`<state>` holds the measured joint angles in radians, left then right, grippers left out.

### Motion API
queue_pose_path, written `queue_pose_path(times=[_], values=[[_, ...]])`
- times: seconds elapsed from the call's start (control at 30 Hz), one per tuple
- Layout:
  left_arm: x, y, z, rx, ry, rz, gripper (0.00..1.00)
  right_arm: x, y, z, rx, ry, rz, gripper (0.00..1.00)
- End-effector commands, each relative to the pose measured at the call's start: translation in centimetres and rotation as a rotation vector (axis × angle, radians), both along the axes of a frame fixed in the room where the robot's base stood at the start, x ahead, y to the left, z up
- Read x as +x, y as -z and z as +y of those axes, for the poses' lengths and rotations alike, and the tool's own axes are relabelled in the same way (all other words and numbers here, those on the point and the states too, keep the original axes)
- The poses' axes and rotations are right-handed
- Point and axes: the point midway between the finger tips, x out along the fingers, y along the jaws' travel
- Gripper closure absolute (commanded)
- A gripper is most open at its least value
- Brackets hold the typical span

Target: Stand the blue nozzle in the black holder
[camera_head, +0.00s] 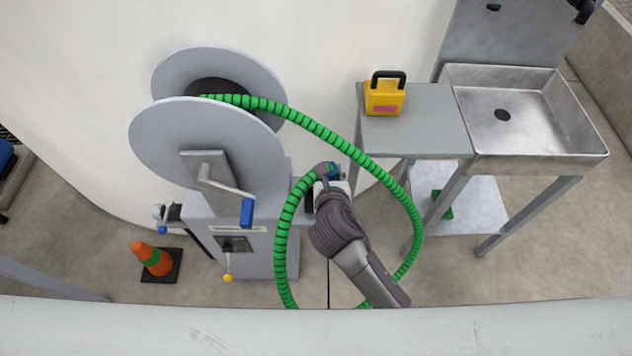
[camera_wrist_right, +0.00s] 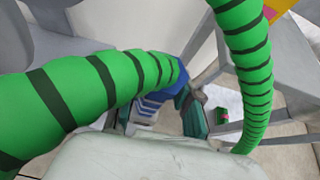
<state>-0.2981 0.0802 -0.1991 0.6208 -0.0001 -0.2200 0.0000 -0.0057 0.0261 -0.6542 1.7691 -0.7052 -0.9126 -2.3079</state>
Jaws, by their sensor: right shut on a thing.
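The blue nozzle (camera_head: 335,173) is at the end of the green ribbed hose, beside the right edge of the reel cabinet. My right gripper (camera_head: 326,178) is shut on it. In the right wrist view the blue nozzle (camera_wrist_right: 181,94) shows between dark teal finger parts, partly hidden by the hose and a pale surface in front. A small black part (camera_head: 309,200) at the cabinet's right side, just left of my gripper, may be the black holder. My gripper and arm partly cover that area, so I cannot tell whether the nozzle touches it. My left gripper is out of view.
The green hose (camera_head: 415,225) loops from the grey reel (camera_head: 200,140) around my right arm. A side table (camera_head: 425,135) with a yellow box (camera_head: 384,98) stands right, beside a metal sink (camera_head: 545,115).

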Motion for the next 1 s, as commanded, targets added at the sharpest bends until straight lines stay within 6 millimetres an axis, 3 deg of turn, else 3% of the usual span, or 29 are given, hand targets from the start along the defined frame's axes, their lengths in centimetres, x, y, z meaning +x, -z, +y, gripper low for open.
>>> queue_pose_path(times=[0.1,0.3,0.63,1.0], values=[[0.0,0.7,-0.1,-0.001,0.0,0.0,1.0,1.7,1.5,1.8,0.002,0.0,-0.001,1.0],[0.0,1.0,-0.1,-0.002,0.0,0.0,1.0,3.0,2.5,3.0,0.002,0.001,-0.003,1.0],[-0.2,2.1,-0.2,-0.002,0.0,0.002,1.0,3.0,6.4,3.0,0.0,0.0,0.001,1.0],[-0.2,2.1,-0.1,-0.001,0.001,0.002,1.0,3.0,6.8,3.0,0.0,-0.001,-0.002,1.0]])
